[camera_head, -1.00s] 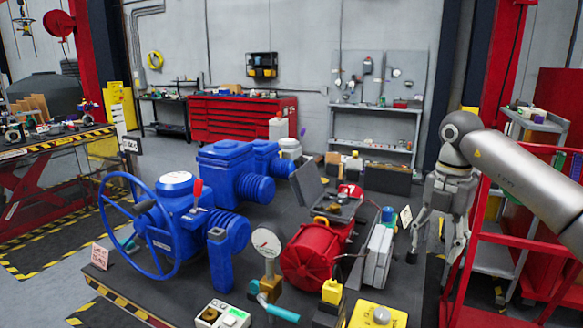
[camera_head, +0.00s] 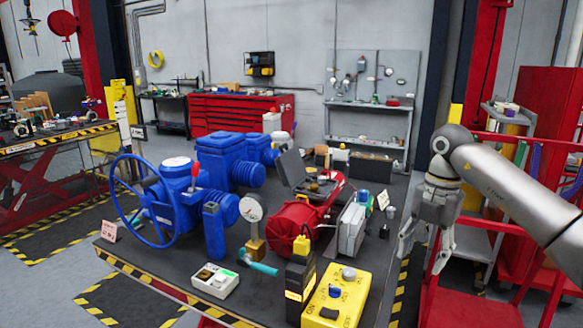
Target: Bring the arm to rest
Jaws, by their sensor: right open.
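My right arm (camera_head: 515,186) comes in from the right edge of the head view. My right gripper (camera_head: 426,248) hangs down with its fingers apart and nothing between them. It is beside the right edge of the dark workbench (camera_head: 180,268). On the bench, the blue valve actuator (camera_head: 177,208) stands at the left with its blue handwheel (camera_head: 122,222). My left gripper is not in view.
A red motor-like unit (camera_head: 290,226), a grey box (camera_head: 353,232), a pressure gauge (camera_head: 251,208), a yellow control box (camera_head: 336,298) and a white switch box (camera_head: 215,281) stand on the bench. A red cart (camera_head: 470,308) is close beside my right gripper.

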